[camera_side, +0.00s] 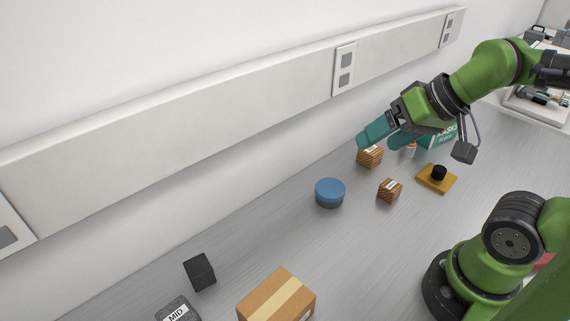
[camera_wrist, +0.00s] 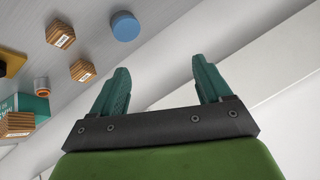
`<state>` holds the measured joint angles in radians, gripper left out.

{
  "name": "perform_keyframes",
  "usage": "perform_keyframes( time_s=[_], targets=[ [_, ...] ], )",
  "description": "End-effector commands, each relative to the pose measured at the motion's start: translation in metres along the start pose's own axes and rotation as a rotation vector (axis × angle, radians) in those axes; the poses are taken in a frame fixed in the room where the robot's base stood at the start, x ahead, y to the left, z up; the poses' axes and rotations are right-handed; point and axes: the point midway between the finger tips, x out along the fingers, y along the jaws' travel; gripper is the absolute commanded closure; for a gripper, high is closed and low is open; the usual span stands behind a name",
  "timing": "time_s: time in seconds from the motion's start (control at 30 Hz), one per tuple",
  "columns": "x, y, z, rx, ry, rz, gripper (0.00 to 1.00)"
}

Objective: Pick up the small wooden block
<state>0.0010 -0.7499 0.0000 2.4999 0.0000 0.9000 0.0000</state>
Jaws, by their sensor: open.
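Striped wooden blocks with white labels lie on the grey bench. In the side view one block (camera_side: 369,157) is near the wall, just below my fingertips in the picture. Another block (camera_side: 390,190) is nearer the camera, right of the blue cylinder. The wrist view shows these two blocks (camera_wrist: 82,70) (camera_wrist: 60,35) and a third block (camera_wrist: 15,125) at the left edge, by the teal box. Which one is smallest is hard to tell. My gripper (camera_side: 379,139) is open and empty above the bench; its teal fingers (camera_wrist: 160,64) are spread, with nothing between them.
A blue cylinder (camera_side: 330,193) stands left of the blocks. A cardboard box (camera_side: 277,298) and dark blocks (camera_side: 199,271) are in front. The wall runs behind.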

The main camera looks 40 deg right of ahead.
Motion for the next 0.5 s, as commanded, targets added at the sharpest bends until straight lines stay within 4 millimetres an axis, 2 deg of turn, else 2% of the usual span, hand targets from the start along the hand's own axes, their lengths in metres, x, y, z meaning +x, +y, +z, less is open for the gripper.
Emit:
perform_keyframes(
  time_s=[0.17, 0.3, 0.5],
  targets=[
    [0.015, 0.022, -0.010, 0.076, -0.043, 0.072, 0.22],
    [0.034, 0.067, -0.030, 0.087, -0.163, 0.202, 0.22],
    [0.049, 0.141, -0.047, -0.070, -0.415, 0.316, 0.22]
  ],
)
